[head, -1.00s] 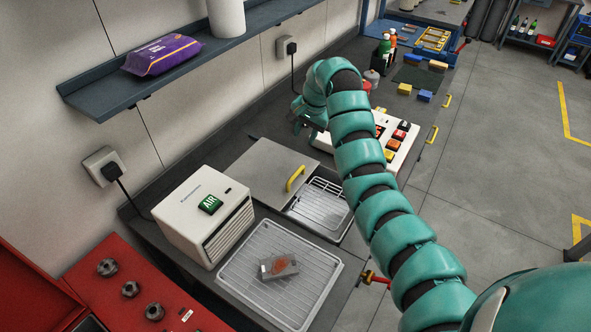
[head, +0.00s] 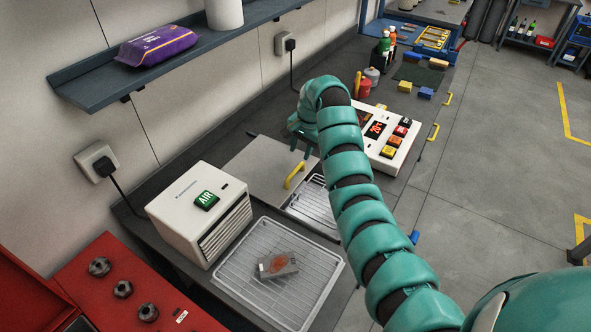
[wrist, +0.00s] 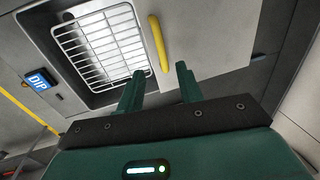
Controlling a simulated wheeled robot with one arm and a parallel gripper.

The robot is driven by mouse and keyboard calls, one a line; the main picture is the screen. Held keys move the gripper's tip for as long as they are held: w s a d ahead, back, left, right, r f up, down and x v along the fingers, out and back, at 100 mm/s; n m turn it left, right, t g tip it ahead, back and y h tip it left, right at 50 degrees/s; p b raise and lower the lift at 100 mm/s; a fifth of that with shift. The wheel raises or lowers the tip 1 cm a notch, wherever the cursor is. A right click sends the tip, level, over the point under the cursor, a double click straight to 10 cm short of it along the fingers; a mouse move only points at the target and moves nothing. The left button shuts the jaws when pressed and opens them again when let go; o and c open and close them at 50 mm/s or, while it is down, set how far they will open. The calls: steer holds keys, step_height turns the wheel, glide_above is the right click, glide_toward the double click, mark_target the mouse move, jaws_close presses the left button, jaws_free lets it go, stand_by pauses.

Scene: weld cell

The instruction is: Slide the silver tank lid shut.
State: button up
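The silver tank lid (head: 250,163) is a flat plate with a yellow bar handle (head: 294,175) near its right edge. It lies to the left of the tank opening, where a wire rack (head: 318,203) shows; my arm hides part of the opening. In the wrist view, the lid (wrist: 205,38), the handle (wrist: 157,45) and the rack (wrist: 103,45) show beyond my fingers. My gripper (head: 303,146) is open and empty above the lid's far side, apart from the handle. In the wrist view, its two green fingers (wrist: 159,84) stand spread, with the handle ahead between them.
A white AIR unit (head: 200,214) stands left of a drip tray (head: 331,262) holding a metal piece (head: 276,265). A control box (head: 388,138) stands beyond my arm. A blue DIP sign (wrist: 38,80) shows in the wrist view. A shelf (head: 95,88) overhangs the bench's back.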

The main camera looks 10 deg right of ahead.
mark_target(295, 171)
steer(key=f+p, duration=0.1)
steer(key=f, duration=0.3)
steer(key=w+a+f+p, duration=0.1)
steer(key=f, duration=0.1)
steer(key=shift+f+p, duration=0.25)
steer(key=shift+p, duration=0.1)
steer(key=shift+w+a+f, duration=0.1)
steer(key=shift+f, duration=0.35)
steer(key=shift+w+a+f, duration=0.1)
steer(key=shift+f, duration=0.75)
jaws_close()
